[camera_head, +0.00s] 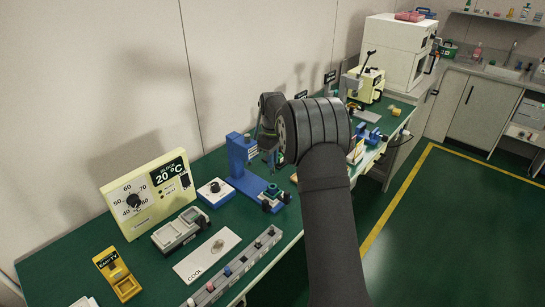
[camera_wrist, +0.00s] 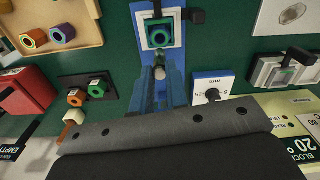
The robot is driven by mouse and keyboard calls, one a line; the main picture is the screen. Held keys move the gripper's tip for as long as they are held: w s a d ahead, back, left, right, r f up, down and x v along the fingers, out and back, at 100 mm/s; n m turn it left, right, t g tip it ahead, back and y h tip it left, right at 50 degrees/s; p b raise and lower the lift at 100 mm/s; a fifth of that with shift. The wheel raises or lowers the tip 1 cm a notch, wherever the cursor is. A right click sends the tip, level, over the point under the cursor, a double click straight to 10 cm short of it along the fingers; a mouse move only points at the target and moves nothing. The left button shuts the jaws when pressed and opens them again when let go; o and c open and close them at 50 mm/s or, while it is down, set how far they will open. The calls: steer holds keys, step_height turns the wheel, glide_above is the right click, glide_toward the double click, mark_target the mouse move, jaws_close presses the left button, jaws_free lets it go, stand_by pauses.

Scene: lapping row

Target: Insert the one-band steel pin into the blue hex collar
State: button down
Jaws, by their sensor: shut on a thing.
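My gripper (camera_head: 268,147) is in front of the blue upright stand (camera_head: 238,155), above its base, and is shut on what seems to be the steel pin. A small grey rounded tip (camera_wrist: 160,73) shows past the dark gripper body in the wrist view. Its bands cannot be made out. A dark blue ring, seemingly the blue hex collar (camera_wrist: 159,37), sits in a green-edged holder on the stand's blue base. The grey tip is apart from the ring in the picture; its height above it cannot be told.
A tan tray (camera_wrist: 88,50) holds several hex collars. Orange and green collars (camera_wrist: 75,97) stand on a dark plate nearby. A blue dial box (camera_head: 215,191), a thermostat panel (camera_head: 146,195) and a grey slotted rail (camera_head: 234,266) surround the stand.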

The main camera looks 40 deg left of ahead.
mark_target(273, 174)
steer(key=shift+f, duration=2.25)
steer(key=shift+f, duration=1.6)
steer(key=c, duration=1.3)
jaws_free()
steer(key=shift+c, duration=0.2)
step_height(273, 174, up, 18)
steer(key=shift+f, duration=0.25)
